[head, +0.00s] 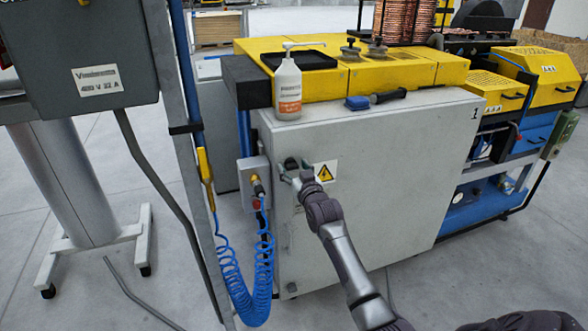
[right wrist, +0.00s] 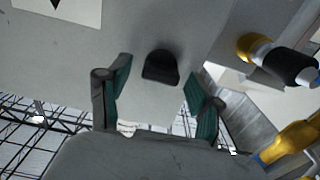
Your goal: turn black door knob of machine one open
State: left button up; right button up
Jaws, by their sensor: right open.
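The black door knob (right wrist: 160,67) shows in the right wrist view, a small rounded black piece on the grey door (head: 380,190) of machine one. The door has a "1" at its upper right corner and looks shut. My right gripper (head: 293,172) is at the upper left of this door, close to the knob, left of the yellow warning sign (head: 325,172). In the right wrist view its two green-padded fingers stand apart, one on each side of the knob, with gaps showing between them and it. My left gripper is not in view.
A valve box (head: 254,184) with a blue coiled hose (head: 256,275) hangs just left of the door. Grey floor lies open in front.

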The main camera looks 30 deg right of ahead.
jog(key=c, duration=1.2)
jog(key=shift+o, duration=0.3)
jog(key=shift+m, duration=0.3)
jog(key=m+p, duration=0.1)
jog(key=m, duration=0.1)
jog(key=shift+r+m, duration=0.1)
jog(key=shift+m, duration=0.2)
jog(key=m+p, duration=0.1)
jog(key=m, duration=0.3)
jog(key=shift+d+m+p, duration=0.1)
jog(key=shift+m+p, duration=0.2)
jog(key=shift+p, duration=0.05)
jog(key=m, duration=0.5)
jog(key=shift+p, duration=0.3)
jog(key=shift+f+m, duration=0.15)
jog(key=shift+m, duration=1.1)
jog(key=shift+f+m, duration=0.1)
jog(key=shift+m, duration=1.15)
